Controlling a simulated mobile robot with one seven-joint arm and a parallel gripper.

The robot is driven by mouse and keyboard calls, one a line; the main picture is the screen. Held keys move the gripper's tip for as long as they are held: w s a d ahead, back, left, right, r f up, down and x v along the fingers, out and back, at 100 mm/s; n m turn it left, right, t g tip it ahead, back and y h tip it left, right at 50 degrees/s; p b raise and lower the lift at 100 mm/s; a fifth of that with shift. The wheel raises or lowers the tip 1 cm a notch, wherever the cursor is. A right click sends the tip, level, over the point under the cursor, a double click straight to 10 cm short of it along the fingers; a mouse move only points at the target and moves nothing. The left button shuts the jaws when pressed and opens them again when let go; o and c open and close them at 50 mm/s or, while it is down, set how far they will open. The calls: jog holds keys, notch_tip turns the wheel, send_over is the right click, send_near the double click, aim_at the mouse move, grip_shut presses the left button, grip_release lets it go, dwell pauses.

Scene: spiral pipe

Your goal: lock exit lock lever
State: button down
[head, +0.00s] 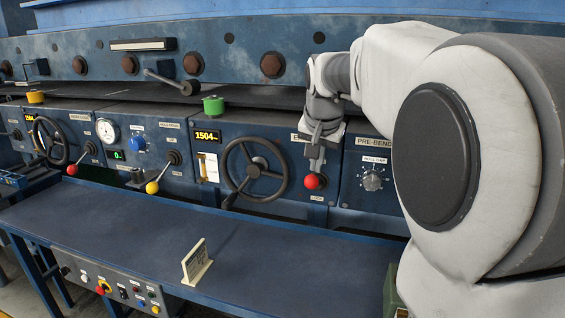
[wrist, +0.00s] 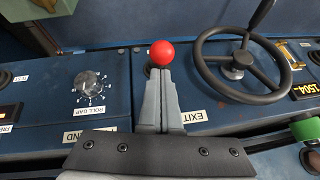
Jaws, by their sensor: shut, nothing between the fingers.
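The exit lock lever shows as a red ball knob (head: 312,182) on the blue panel, right of a black handwheel. Its shaft is hidden behind my gripper (head: 316,166). My gripper points down and is shut, with its fingertips right at the knob. In the wrist view the red knob (wrist: 162,53) sits just beyond the tips of my closed fingers (wrist: 160,76). I cannot tell whether they touch it. An EXIT label (wrist: 196,115) lies beside the fingers, partly covered.
The black handwheel (head: 254,169) is close on the left. The roll gap dial (head: 373,180) is on the right. A green knob (head: 213,106) and a lever with a yellow ball (head: 152,188) are further left. A small sign (head: 197,263) stands on the blue bench (head: 110,225) below.

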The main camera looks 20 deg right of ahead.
aim_at(313, 187)
jog(key=shift+s+a+f+b, duration=0.1)
jog(key=shift+f+b, duration=0.15)
jog(key=shift+b, duration=0.1)
jog(key=shift+f+b, duration=0.15)
jog(key=shift+b, duration=0.2)
jog(key=shift+s+a+b, duration=0.1)
jog(key=shift+s+b, duration=0.05)
jog(key=shift+b, duration=0.2)
jog(key=shift+s+f+t+b, duration=0.1)
jog(key=shift+f+t+b, duration=0.2)
jog(key=shift+b, duration=0.4)
jog(key=f+t+b, duration=0.1)
jog(key=b, duration=0.3)
jog(key=s+a+f+t+h+b, duration=0.1)
jog(key=b, duration=0.4)
jog(key=shift+s+f+h, duration=0.2)
jog(key=shift+f+h, duration=0.1)
jog(key=shift+f, duration=0.1)
notch_tip(313, 187, down, 8)
jog(key=s+t+h+b, duration=0.1)
jog(key=t+h+b, duration=0.1)
jog(key=b, duration=2)
jog(key=shift+a+f+n+t, duration=0.15)
jog(key=shift+a+n+t, duration=0.2)
jog(key=shift+t, duration=0.45)
jog(key=shift+s, duration=0.1)
